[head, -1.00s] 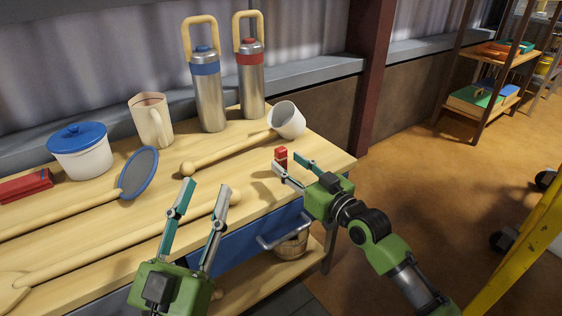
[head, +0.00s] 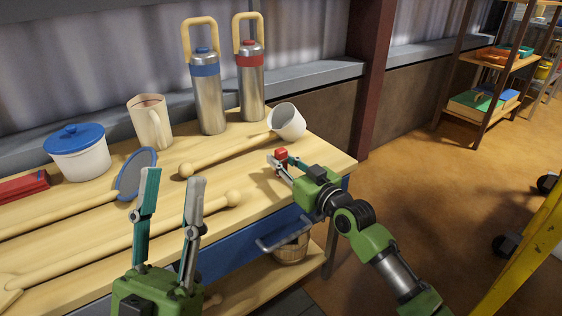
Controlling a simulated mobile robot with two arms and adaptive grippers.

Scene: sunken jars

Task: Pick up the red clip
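The small red clip (head: 281,154) is near the right end of the wooden workbench, in front of the white cup. My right gripper (head: 277,160) has its fingers closed in around the lower part of the clip, so only its red top shows. Whether it still touches the bench is hidden. My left gripper (head: 173,174) is open and empty, its two fingers pointing up in front of the bench's front left part.
The white cup-ended wooden ladle (head: 288,122) lies just behind the clip. Two steel flasks (head: 208,98), a cream jug (head: 149,124), a blue-lidded pot (head: 80,155) and a strainer (head: 135,174) stand or lie further left. A long wooden rod (head: 130,238) lies along the front.

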